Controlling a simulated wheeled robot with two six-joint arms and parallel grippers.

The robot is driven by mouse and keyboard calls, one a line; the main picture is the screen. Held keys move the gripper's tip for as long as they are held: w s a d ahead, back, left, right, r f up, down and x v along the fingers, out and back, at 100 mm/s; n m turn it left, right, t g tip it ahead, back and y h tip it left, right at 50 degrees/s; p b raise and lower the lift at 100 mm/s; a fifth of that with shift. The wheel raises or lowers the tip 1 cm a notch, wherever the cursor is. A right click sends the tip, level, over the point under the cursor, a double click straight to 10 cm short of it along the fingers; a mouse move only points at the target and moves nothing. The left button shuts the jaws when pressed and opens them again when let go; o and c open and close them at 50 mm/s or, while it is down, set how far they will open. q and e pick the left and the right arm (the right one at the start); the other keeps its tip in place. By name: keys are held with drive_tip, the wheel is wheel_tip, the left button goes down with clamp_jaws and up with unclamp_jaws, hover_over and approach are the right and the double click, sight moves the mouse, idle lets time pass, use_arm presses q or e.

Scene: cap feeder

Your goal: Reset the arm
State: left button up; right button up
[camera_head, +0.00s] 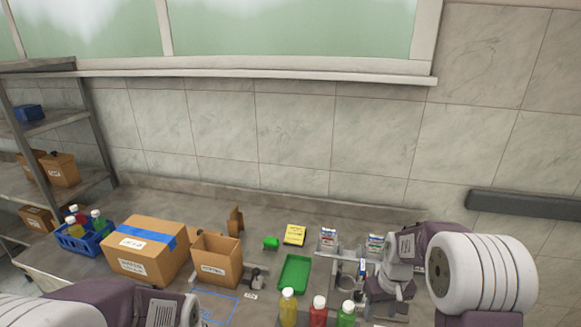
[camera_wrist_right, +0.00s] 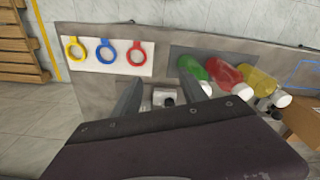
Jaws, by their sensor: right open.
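My right arm comes in from the right in the head view, and its dark gripper (camera_head: 392,291) hangs over the right part of the bench, partly hidden by the arm. In the right wrist view the two fingers of my right gripper (camera_wrist_right: 167,92) stand apart with nothing held between them. A small white device with a black knob (camera_wrist_right: 164,98) shows beyond the gap. Only links of my left arm show at the bottom left of the head view; the left gripper is out of frame.
Green, red and yellow bottles (camera_head: 288,306) stand at the front of the bench, left of the right arm. A green tray (camera_head: 283,273), an open carton (camera_head: 238,263), a taped box (camera_head: 122,259) and a blue crate (camera_head: 70,241) stand further left. Colored rings (camera_wrist_right: 106,50) lie on a white panel.

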drive_tip(key=s+a+m, duration=0.1)
drive_tip(key=s+a, duration=0.5)
drive_tip(key=s, duration=0.7)
drive_tip(key=shift+r, duration=0.3)
